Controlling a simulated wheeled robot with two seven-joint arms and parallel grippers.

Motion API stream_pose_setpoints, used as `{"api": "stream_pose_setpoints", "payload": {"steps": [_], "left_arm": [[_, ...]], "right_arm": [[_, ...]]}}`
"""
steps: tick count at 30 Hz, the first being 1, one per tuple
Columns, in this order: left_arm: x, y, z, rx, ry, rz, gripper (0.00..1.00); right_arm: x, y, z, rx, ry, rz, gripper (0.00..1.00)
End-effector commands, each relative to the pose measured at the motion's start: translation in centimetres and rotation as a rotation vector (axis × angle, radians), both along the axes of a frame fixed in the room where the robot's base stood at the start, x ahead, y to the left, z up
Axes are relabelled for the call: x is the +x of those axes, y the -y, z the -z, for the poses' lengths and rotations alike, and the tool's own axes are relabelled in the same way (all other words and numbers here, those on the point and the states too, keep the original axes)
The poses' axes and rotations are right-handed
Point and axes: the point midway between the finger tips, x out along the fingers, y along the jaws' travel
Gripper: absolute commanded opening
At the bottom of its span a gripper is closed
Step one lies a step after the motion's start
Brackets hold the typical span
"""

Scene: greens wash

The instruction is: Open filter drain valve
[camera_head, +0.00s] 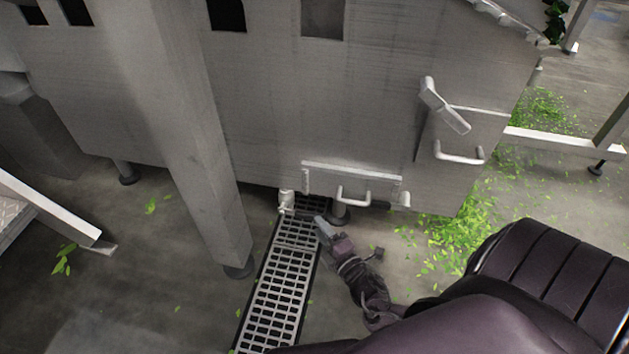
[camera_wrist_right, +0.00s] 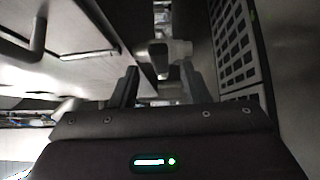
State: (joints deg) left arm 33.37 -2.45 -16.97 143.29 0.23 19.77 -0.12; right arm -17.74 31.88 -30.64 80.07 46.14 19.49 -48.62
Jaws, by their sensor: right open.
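In the right wrist view, a pale valve part (camera_wrist_right: 167,50) lies just ahead of the fingertips of my right gripper (camera_wrist_right: 160,74). The fingers are apart, one on each side of it. I cannot tell whether they touch it. My left gripper is not in view.
A slotted floor drain (camera_head: 274,300) runs forward under the tank (camera_head: 290,110). A panel with a bar handle (camera_head: 352,196) sits right of the valve. A tank leg (camera_head: 185,140) stands to the left. Green leaf scraps (camera_head: 455,232) lie on the floor at right.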

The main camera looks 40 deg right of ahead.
Motion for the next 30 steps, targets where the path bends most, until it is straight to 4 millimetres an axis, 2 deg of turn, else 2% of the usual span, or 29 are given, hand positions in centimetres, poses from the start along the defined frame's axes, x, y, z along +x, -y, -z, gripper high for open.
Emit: {"api": "stream_pose_setpoints", "payload": {"steps": [1, 7, 18, 27, 30], "left_arm": [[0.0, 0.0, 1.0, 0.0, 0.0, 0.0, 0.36], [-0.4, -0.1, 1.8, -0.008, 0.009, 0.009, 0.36], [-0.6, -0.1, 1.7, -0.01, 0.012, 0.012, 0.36], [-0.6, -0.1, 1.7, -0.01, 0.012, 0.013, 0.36], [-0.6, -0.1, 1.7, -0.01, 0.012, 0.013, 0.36]], "right_arm": [[1.0, 0.1, 0.4, -0.001, 0.005, -0.001, 0.42], [3.3, 0.3, 0.2, -0.001, 0.002, 0.0, 0.42], [3.8, 0.3, 0.0, 0.0, 0.0, -0.001, 0.41], [3.8, 0.3, 0.0, 0.0, -0.001, -0.001, 0.01], [3.8, 0.3, 0.0, 0.001, -0.001, -0.001, 0.0]]}}
